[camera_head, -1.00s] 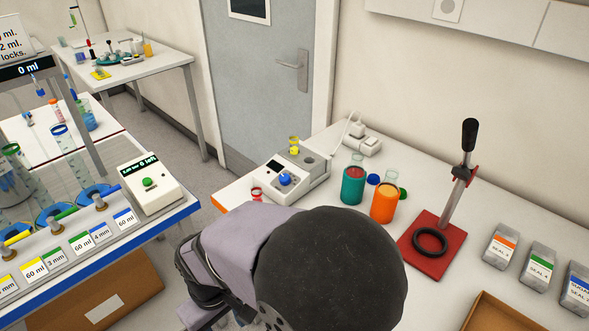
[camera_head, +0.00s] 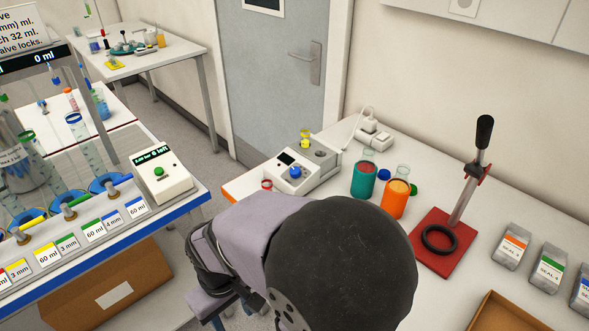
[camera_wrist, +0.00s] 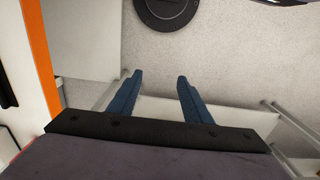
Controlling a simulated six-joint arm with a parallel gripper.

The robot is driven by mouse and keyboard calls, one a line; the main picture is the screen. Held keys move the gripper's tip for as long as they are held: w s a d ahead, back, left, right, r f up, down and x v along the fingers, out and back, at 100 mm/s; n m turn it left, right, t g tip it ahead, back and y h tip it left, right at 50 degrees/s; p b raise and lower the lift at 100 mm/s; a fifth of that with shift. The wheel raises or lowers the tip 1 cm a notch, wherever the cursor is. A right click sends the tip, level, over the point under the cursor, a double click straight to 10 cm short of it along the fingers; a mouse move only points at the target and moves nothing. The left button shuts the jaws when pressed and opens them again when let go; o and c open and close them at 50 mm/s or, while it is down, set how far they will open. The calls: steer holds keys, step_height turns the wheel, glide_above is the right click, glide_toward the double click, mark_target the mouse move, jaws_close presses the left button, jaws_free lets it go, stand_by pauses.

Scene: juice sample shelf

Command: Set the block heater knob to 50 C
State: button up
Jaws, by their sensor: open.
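The block heater (camera_head: 306,168) is a white box on the right table, near its left end. Its round blue knob (camera_head: 295,172) sits on the front, with a small dark display (camera_head: 286,158) beside it; I cannot read a setting. My gripper (camera_wrist: 156,88) shows in the wrist view with two blue fingers apart and nothing between them. It points down at the floor, clear of the heater. In the head view my arm covers the table's front, and the fingers are hidden.
A teal jar (camera_head: 364,180) and an orange jar (camera_head: 396,198) stand right of the heater. A red-based lever press (camera_head: 444,243) is further right. A small red-topped item (camera_head: 267,184) sits left of the knob. A white device with a green button (camera_head: 163,178) stands on the left bench.

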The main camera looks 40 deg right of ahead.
steer(key=w+d+r+n+p, duration=0.2)
steer(key=w+d+r+p, duration=0.25)
steer(key=w+d, duration=0.55)
steer(key=n+t+h+p, duration=0.1)
steer(key=n+h+p, duration=0.1)
steer(key=n+p, duration=0.25)
glide_toward(294, 170)
steer(key=shift+n, duration=0.25)
steer(key=shift+w+d+f+p, duration=0.1)
steer(key=shift+d+f+p, duration=0.25)
steer(key=shift+f, duration=1)
steer(key=shift+w+d+f+p, duration=0.15)
steer(key=shift+f+p, duration=0.35)
steer(key=shift+f, duration=0.85)
steer(key=shift+d+f+p, duration=0.2)
steer(key=shift+f+p, duration=0.2)
steer(key=shift+f, duration=0.95)
steer(key=c, duration=1.1)
